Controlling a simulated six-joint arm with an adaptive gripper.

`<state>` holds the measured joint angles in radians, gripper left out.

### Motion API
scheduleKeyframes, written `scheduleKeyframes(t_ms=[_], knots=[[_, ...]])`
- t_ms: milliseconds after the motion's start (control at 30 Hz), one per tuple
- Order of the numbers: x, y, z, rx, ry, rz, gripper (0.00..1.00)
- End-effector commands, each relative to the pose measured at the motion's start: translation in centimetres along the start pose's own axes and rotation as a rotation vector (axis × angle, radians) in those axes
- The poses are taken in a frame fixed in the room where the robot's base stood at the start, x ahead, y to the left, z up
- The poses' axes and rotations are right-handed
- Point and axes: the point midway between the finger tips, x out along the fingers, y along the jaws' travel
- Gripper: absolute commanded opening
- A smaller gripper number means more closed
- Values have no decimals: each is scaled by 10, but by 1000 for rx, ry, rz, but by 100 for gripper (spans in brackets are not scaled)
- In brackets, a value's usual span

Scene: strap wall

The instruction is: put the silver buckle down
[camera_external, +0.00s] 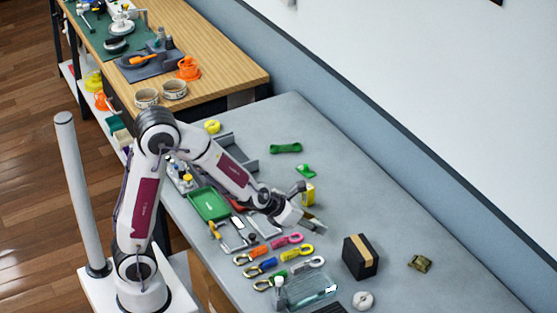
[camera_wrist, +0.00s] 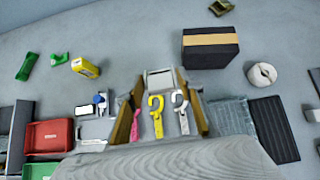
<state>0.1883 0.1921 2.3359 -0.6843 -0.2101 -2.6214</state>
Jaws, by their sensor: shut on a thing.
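In the external view the buckle is too small and too covered by the fingers to make out clearly. Below and between the fingers in the wrist view, a yellow hook (camera_wrist: 156,103) and a silver hook (camera_wrist: 180,101) show. I cannot tell how high the buckle is above the table.
A black box with a tan band (camera_external: 360,257) stands to the right, with a white roll (camera_external: 363,300) near it. A yellow box (camera_external: 308,193) is behind the gripper. A clear tray (camera_external: 305,290) and a green tray (camera_external: 208,204) are nearby. The table's far right part is mostly clear.

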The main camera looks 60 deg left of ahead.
Motion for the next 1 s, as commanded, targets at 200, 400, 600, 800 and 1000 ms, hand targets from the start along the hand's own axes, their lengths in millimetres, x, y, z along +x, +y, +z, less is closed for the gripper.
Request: scheduleKeyframes(t_ms=[200, 400, 600, 800, 1000], knots=[[0, -5, -7, 3, 1, 10, 15], [12, -6, -1, 2, 2, 18, 15], [27, -7, 10, 1, 3, 24, 15], [51, -8, 24, -1, 6, 31, 15], [77, -8, 40, -1, 9, 37, 15]])
